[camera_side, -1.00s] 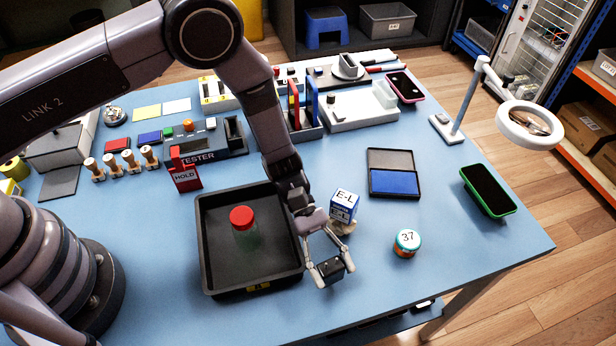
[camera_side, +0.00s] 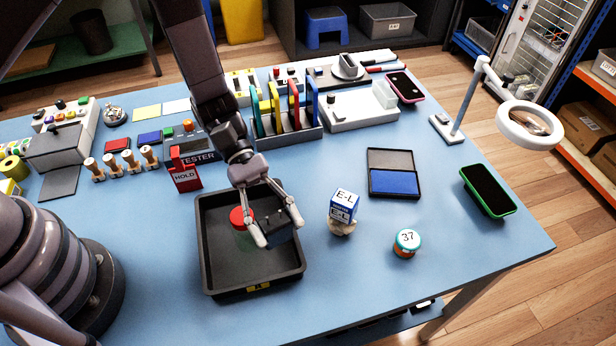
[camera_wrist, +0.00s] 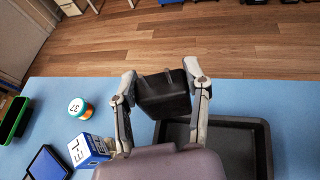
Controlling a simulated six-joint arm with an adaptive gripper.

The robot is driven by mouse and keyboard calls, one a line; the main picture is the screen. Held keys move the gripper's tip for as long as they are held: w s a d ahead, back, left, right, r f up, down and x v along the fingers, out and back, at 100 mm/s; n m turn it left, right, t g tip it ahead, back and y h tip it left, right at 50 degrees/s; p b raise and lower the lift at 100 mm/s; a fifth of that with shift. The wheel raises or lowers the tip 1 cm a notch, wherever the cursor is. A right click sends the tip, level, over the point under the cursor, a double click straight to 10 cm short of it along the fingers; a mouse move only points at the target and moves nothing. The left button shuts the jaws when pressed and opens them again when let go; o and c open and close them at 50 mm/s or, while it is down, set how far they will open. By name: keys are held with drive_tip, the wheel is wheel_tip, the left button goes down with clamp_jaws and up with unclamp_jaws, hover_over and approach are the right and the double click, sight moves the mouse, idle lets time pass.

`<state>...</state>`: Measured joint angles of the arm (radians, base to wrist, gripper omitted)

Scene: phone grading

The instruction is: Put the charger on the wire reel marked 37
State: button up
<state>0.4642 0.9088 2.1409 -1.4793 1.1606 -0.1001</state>
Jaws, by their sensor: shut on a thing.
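The charger (camera_side: 279,228) is a small black block. My gripper (camera_side: 279,232) is shut on it and holds it above the right part of the black tray (camera_side: 215,280). In the wrist view the charger (camera_wrist: 163,97) sits between the two fingertips. The wire reel marked 37 (camera_side: 407,243), orange and teal with a white top label, stands on the blue table to the right, apart from my gripper. The reel's top is bare. It also shows at the left of the wrist view (camera_wrist: 79,108).
A red-capped container (camera_side: 240,218) is in the tray, partly hidden by my gripper. A blue E-L box (camera_side: 344,205) sits on a pale round thing between tray and reel. An ink pad (camera_side: 394,184) and a green phone (camera_side: 488,191) lie behind. The table around the reel is clear.

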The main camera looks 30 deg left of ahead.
drive_tip(key=w+d+r+n+t, duration=0.1)
drive_tip(key=w+d+r, duration=0.2)
drive_tip(key=w+d, duration=0.4)
hover_over(411, 240)
drive_tip(key=shift+n+h, duration=0.3)
drive_tip(key=shift+h, duration=0.1)
drive_tip(key=f, duration=0.8)
drive_tip(key=shift+s+a, duration=0.35)
drive_tip(key=shift+a, duration=0.05)
drive_tip(key=shift+w+d+f, duration=0.3)
drive_tip(key=shift+d+f, duration=0.1)
drive_tip(key=shift+f, duration=1.75)
drive_tip(key=shift+f, duration=0.15)
drive_tip(key=o, duration=1.1)
drive_tip(key=shift+o, duration=0.2)
